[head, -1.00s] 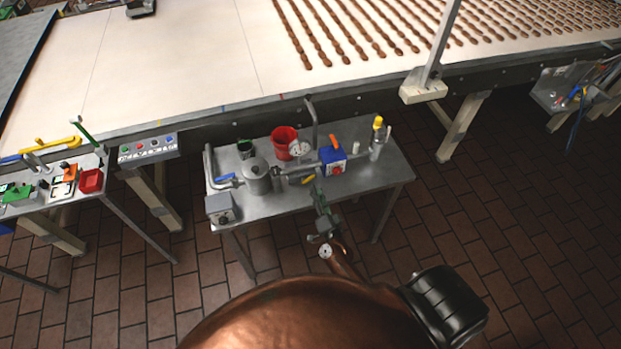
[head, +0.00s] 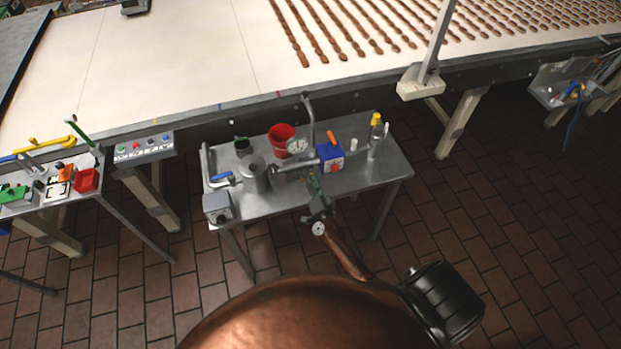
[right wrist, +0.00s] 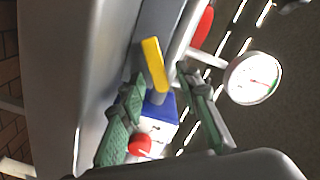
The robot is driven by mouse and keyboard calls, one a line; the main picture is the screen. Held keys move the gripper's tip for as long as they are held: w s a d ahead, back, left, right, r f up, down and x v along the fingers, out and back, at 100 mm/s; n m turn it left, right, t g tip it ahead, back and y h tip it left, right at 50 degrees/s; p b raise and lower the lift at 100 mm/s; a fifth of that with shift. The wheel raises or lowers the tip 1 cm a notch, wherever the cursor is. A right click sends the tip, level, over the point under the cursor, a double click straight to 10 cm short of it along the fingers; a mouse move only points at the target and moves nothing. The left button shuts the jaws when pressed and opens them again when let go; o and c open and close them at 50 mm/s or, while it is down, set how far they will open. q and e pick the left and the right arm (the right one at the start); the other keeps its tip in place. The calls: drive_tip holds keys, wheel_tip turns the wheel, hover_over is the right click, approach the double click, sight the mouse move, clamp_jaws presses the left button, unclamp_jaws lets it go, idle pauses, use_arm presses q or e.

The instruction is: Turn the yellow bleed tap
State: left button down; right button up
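The yellow bleed tap (right wrist: 154,65) shows in the right wrist view as a short yellow lever beside grey pipework. It lies just ahead of and between the two fingertips; I cannot tell whether they touch it. My right gripper (right wrist: 160,82) is open, with one green-padded finger on each side of the lever. In the head view my right gripper (head: 314,186) reaches over the front edge of the metal table (head: 268,212), at the pipework, and the tap is hidden there. My left gripper is not in view.
A blue box (head: 331,168) with a red knob, a pressure gauge (head: 297,146), a red bucket (head: 281,133) and a metal pot (head: 254,178) crowd around the pipe. A grey box (head: 217,208) sits at the table's front left. A conveyor (head: 160,60) runs behind.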

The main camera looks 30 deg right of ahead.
clamp_jaws()
drive_tip(key=shift+a, duration=0.1)
idle(0.4)
drive_tip(key=shift+a+r+n+p, duration=0.25)
drive_tip(key=shift+r+n+p, duration=0.2)
drive_tip(key=shift+n+p, duration=0.65)
drive_tip(key=shift+w+a+r+n+p, duration=0.1)
drive_tip(key=shift+a+n+p, duration=0.1)
drive_tip(key=shift+n+p, duration=0.5)
drive_tip(key=shift+a+r+n+p, duration=0.15)
drive_tip(key=shift+n+p, duration=0.1)
drive_tip(key=shift+n, duration=0.35)
drive_tip(key=shift+a+n+p, duration=0.15)
drive_tip(key=shift+n+p, duration=0.1)
drive_tip(key=shift+n, duration=0.35)
drive_tip(key=shift+w+a+n+p, duration=0.1)
drive_tip(key=shift+a+n+p, duration=0.1)
drive_tip(key=shift+n, duration=0.45)
drive_tip(key=shift+w+a+n+p, duration=0.1)
drive_tip(key=shift+a+n+p, duration=0.1)
drive_tip(key=shift+n, duration=0.45)
